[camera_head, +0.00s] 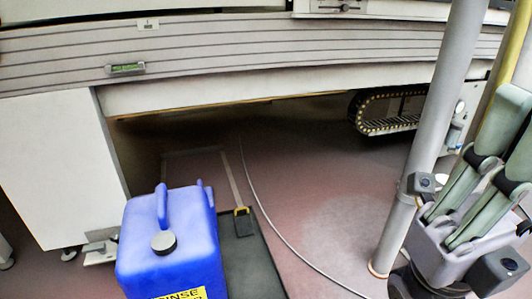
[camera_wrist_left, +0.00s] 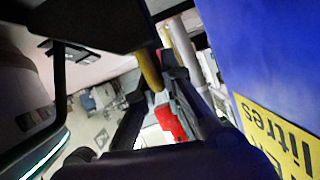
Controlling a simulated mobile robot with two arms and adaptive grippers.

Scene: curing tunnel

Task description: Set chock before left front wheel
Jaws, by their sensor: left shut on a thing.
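In the left wrist view, the dark fingers of my left gripper (camera_wrist_left: 160,85) are shut on a yellow rod-like thing (camera_wrist_left: 151,68). I cannot tell whether it is part of the chock. A red piece (camera_wrist_left: 170,122) shows between the finger links, and its connection to the grip is unclear. My left gripper does not show in the head view. In the head view, a small yellow and black piece (camera_head: 241,211) sits at the far end of a dark flat strip (camera_head: 250,262). No wheel is clearly identifiable as the left front one.
A blue rinse canister (camera_head: 172,235) stands in front; its side and yellow label fill the right of the wrist view (camera_wrist_left: 270,60). A grey post (camera_head: 420,150) and a grey-green mechanism (camera_head: 450,240) stand at right. A cable (camera_head: 262,205) crosses open floor beneath the machine (camera_head: 250,50).

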